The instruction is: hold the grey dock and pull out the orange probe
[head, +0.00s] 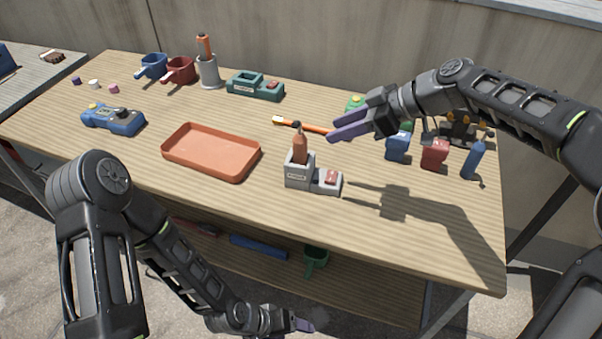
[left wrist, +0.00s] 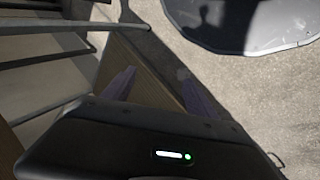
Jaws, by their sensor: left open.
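The grey dock (head: 298,180) stands on the wooden table, right of centre, with a label on its front and a low foot bearing a red part. The orange probe (head: 300,149) stands upright in its taller block; its lower end is hidden inside. My right gripper (head: 338,128) is open and empty above the table, behind and to the right of the probe, apart from it. My left gripper (head: 308,325) is low in front of the table, below its top and well away from the dock. In the left wrist view its purple fingers (left wrist: 158,88) are spread, with nothing between them.
An orange tray (head: 211,152) lies left of the dock. A teal dock (head: 256,87), a grey cup with an orange-handled tool (head: 207,72) and mugs stand behind. Blue and red items (head: 434,153) stand at right. The table's front edge (head: 250,213) lies between my left gripper and the dock.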

